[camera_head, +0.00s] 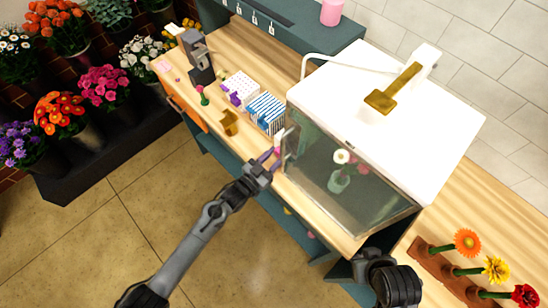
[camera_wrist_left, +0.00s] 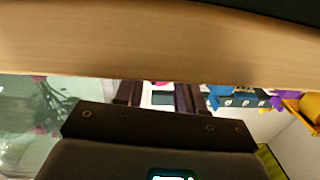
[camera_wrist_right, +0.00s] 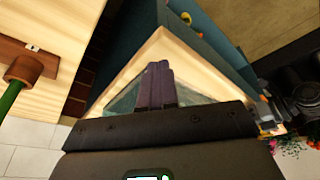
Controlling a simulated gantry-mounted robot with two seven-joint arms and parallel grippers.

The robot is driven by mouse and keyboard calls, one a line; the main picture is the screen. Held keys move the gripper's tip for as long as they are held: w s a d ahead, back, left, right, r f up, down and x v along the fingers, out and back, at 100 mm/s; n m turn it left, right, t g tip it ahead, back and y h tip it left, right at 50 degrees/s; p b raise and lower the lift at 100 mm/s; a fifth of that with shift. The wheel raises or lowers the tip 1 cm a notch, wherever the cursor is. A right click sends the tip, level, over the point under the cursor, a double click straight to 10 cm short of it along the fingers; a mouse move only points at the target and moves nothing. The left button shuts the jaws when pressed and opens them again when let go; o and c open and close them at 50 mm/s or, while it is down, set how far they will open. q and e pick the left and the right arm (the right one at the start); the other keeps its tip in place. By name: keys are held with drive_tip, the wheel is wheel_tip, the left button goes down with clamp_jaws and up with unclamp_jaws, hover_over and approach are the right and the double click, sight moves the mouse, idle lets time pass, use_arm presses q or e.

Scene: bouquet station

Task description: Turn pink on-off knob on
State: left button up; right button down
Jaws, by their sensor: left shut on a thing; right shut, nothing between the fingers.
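A white panel (camera_head: 280,136) stands at the front left corner of a glass-fronted white cabinet (camera_head: 430,125). A small pink knob (camera_head: 277,152) shows just below it, partly hidden by my left gripper (camera_head: 270,158). My left gripper is shut on the pink knob. In the left wrist view its fingers (camera_wrist_left: 160,97) stand a little apart, with a bit of pink between them; the knob's turn position cannot be made out. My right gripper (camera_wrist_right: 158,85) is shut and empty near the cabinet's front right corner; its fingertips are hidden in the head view.
Inside the cabinet a vase (camera_head: 339,183) holds flowers. A blue-striped box (camera_head: 266,112) and a brass-coloured piece (camera_head: 230,122) lie left on the wooden counter. A wooden flower rack (camera_head: 438,262) is at the right.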

use_arm(q)
drive_tip(key=m, duration=0.2)
drive_tip(key=shift+m, duration=0.3)
drive_tip(key=o, duration=0.8)
drive_tip(key=shift+c, duration=0.2)
drive_tip(key=shift+s+a, duration=0.2)
drive_tip(key=v, duration=1)
drive_tip(key=shift+s, duration=0.15)
